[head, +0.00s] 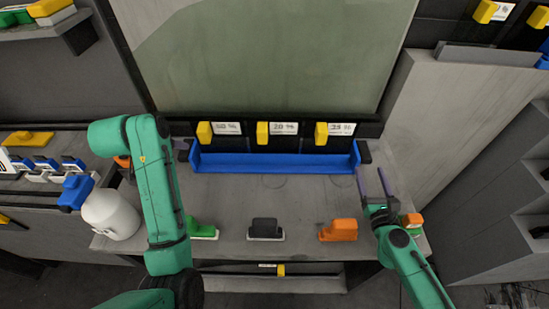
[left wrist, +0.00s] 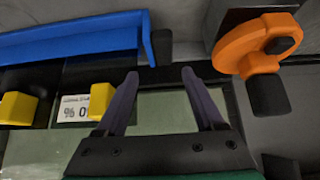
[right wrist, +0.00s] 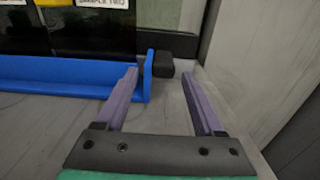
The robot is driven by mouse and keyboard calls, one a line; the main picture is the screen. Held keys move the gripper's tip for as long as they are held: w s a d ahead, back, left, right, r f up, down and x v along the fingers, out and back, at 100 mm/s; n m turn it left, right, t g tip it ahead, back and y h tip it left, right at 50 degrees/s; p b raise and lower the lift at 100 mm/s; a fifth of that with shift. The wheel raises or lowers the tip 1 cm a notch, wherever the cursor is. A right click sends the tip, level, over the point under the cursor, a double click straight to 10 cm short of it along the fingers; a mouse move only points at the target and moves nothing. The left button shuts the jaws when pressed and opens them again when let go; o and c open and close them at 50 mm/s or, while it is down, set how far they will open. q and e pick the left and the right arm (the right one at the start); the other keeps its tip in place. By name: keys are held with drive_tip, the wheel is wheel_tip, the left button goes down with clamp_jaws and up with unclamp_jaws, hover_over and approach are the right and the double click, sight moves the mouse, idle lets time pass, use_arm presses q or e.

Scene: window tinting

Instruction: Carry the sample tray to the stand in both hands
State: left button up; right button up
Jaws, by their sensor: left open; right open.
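The sample tray (head: 270,163) is a long blue holder on the grey bench, below the glass. It holds several dark samples with yellow clips and white labels. A dark grip block sticks out at each end. My right gripper (head: 370,171) is open just in front of the right block; in the right wrist view the block (right wrist: 162,65) lies ahead between the fingertips. I cannot identify the stand.
Green, black (head: 265,229) and orange (head: 339,230) tools stand along the bench's front edge. A white bottle (head: 110,214) is at left. An orange tool (left wrist: 258,45) stands near my left gripper. The glass (head: 270,60) rises behind the tray.

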sight(363, 149)
use_arm(q)
drive_tip(key=x, duration=1)
drive_tip(key=shift+w+f, duration=0.1)
drive_tip(key=shift+f, duration=0.05)
use_arm(e)
drive_tip(key=w, duration=1)
drive_tip(key=shift+w+d, duration=0.1)
drive_tip(key=shift+w, duration=0.05)
drive_tip(key=shift+f, duration=0.1)
use_arm(q)
clamp_jaws()
use_arm(e)
clamp_jaws()
